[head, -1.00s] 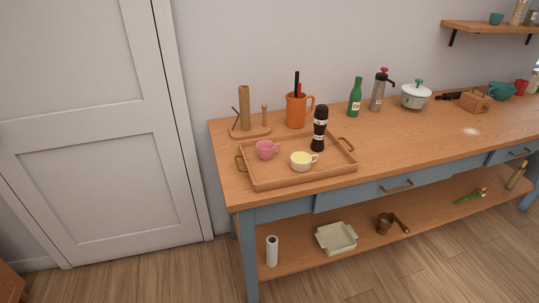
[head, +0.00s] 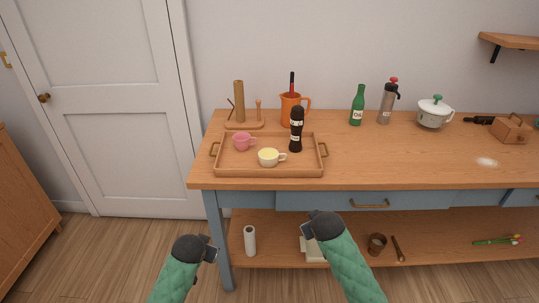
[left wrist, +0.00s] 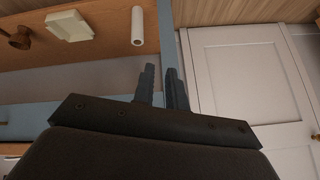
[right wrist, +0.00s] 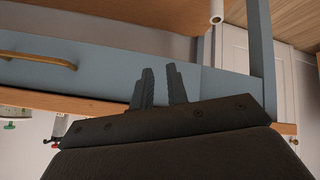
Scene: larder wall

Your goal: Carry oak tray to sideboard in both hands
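The oak tray (head: 240,172) lies flat on the wooden worktop near its left end, a brass handle at each short side. On it stand a pink cup (head: 242,142), a cream cup (head: 268,158) with yellowish contents and a dark mill (head: 297,130). My left gripper (head: 212,250) and right gripper (head: 308,222) are low in front of the bench, below worktop height and apart from the tray. Both are empty. A narrow gap shows between the fingers in the left wrist view (left wrist: 162,85) and the right wrist view (right wrist: 160,85). Neither wrist view shows the tray.
Behind the tray are a wooden stand (head: 240,105), an orange jug (head: 293,108) and a green bottle (head: 357,105). A grinder (head: 388,105) and white pot (head: 434,113) stand further right. A lower shelf (head: 450,240) holds a white roll (head: 250,240). A wooden cabinet (head: 25,220) is at the left.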

